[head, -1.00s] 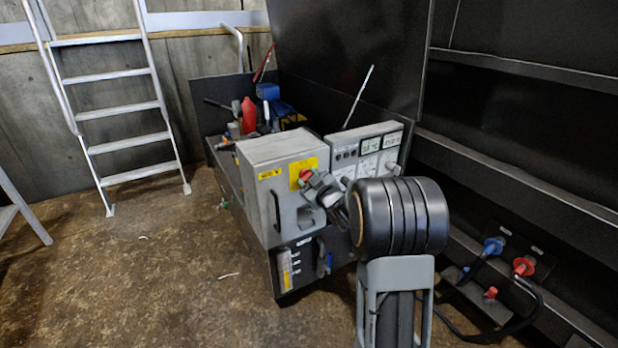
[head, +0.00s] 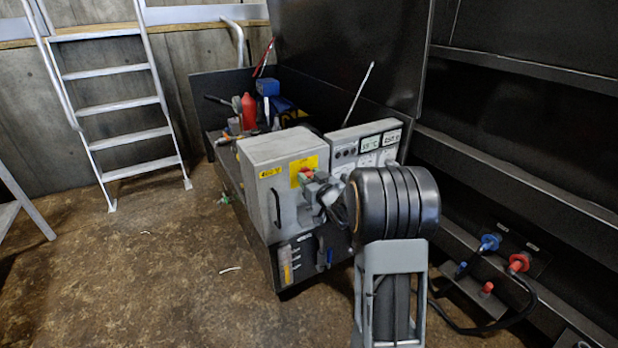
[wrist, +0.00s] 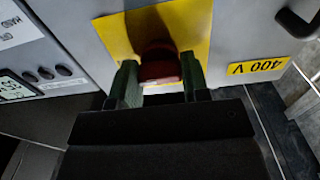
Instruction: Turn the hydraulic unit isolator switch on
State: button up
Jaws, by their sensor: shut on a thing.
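The isolator switch is a red knob (wrist: 160,64) on a yellow plate (wrist: 190,22), on the front of a grey cabinet (head: 285,150). In the head view the red knob (head: 305,173) shows only in part, as my gripper (head: 313,183) covers much of it. In the wrist view my gripper (wrist: 158,84) has one green-grey finger on each side of the knob and is shut on it. The knob's exact angle and any position marks are hidden or too dark to read.
A panel with gauges and displays (head: 366,144) stands right of the cabinet. Blue (head: 490,242) and red (head: 519,262) connectors with a black cable are at lower right. A ladder (head: 120,105) stands at the back left. The floor (head: 140,270) at left is mostly clear.

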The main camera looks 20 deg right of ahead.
dwell(0.3)
jog(key=o, duration=0.9)
jog(key=shift+s, duration=0.1)
jog(key=s, duration=0.4)
jog(key=s+d+p, duration=0.1)
jog(key=s, duration=0.4)
jog(key=s+p, duration=0.1)
jog(key=s, duration=0.3)
jog(key=shift+s+d, duration=0.3)
